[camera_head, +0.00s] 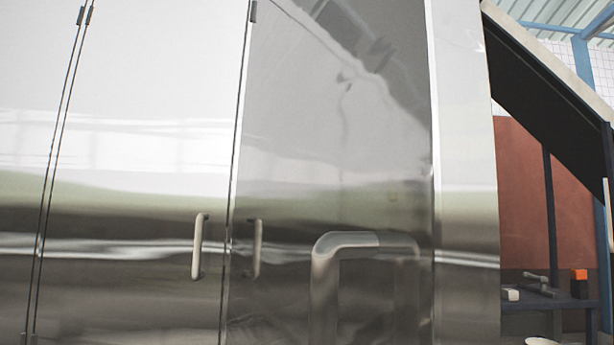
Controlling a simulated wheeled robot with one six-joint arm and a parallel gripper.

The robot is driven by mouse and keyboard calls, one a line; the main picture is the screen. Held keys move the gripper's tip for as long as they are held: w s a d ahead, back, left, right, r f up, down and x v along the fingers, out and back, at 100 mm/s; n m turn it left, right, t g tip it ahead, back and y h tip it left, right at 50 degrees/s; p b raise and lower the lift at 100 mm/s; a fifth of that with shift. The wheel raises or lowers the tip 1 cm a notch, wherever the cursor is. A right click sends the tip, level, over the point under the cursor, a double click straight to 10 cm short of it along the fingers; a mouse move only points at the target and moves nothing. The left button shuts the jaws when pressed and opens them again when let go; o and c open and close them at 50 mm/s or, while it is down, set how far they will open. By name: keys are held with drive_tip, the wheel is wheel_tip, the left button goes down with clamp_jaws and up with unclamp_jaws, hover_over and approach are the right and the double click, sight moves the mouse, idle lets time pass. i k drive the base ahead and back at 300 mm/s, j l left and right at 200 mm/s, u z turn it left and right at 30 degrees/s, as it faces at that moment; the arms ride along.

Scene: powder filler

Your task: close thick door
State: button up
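A tall mirror-like steel door panel (335,150) fills the middle of the view, with a thick bent grey handle (325,285) low on it. The handle's darker right half looks like its reflection in the steel. A bright vertical edge and a plain steel strip (468,170) border the panel on the right. I cannot tell for certain whether this panel is the thick door or how far it stands open. My gripper is not in view, and nothing is seen touching the handle.
To the left is another steel door (140,130) with a slim pale handle (198,246); a similar handle shape on the middle panel looks like its reflection. At the right, a dark sloped structure (550,90) stands before a red-brown wall (522,190) and a dark bench (550,303).

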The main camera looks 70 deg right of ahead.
sight(366, 212)
drive_tip(key=z, duration=0.45)
drive_tip(key=i+j+z, duration=0.15)
drive_tip(key=z, duration=0.3)
drive_tip(key=j+z, duration=0.1)
drive_tip(key=z, duration=0.35)
drive_tip(key=j+z, duration=0.1)
drive_tip(key=z, duration=0.35)
drive_tip(key=k+l, duration=0.1)
drive_tip(key=k, duration=0.2)
drive_tip(key=k+l+u, duration=0.1)
drive_tip(key=k, duration=0.25)
